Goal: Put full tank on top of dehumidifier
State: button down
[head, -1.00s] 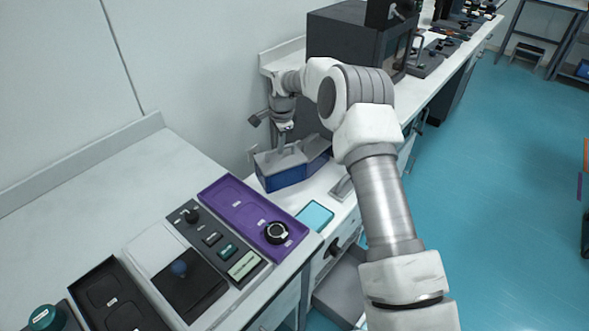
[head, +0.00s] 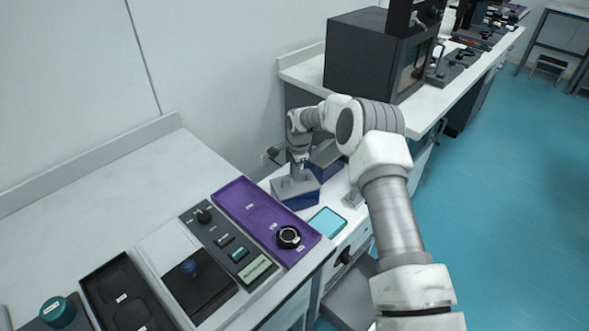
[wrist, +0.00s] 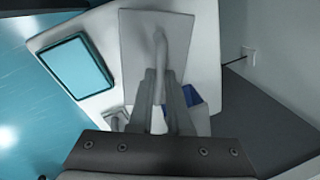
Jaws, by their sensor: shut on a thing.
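The tank, a blue box with a flat grey lid (head: 296,188), is at the low bench section between the tables. My gripper (head: 297,168) is above it, shut on its lid handle. In the wrist view the grey lid (wrist: 140,45) and its upright handle lie between my fingers (wrist: 160,92). I cannot tell whether the tank touches the surface. A second dark blue-grey box (head: 327,158) stands right behind it, partly hidden by my arm; it may be the dehumidifier, but I cannot be sure. Some blue (wrist: 191,97) shows beside the lid in the wrist view.
A teal flat pad (head: 327,221) lies in front of the tank. A purple tray (head: 238,202) and a grey control panel (head: 222,238) are on the near table. A dark cabinet (head: 362,60) stands on the far bench. A wall socket (wrist: 248,54) is near.

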aim_at(297, 189)
jog(key=shift+w+r, duration=0.1)
jog(key=c, duration=1.3)
grip_release()
jog(key=shift+f, duration=0.2)
jog(key=o, duration=0.4)
jog(key=shift+o, duration=0.2)
notch_tip(297, 189, up, 12)
jog(key=s+p, duration=0.1)
jog(key=s, duration=0.1)
jog(key=shift+s+d+r, duration=0.15)
jog(key=shift+s+d, duration=0.1)
jog(key=shift+d, duration=0.2)
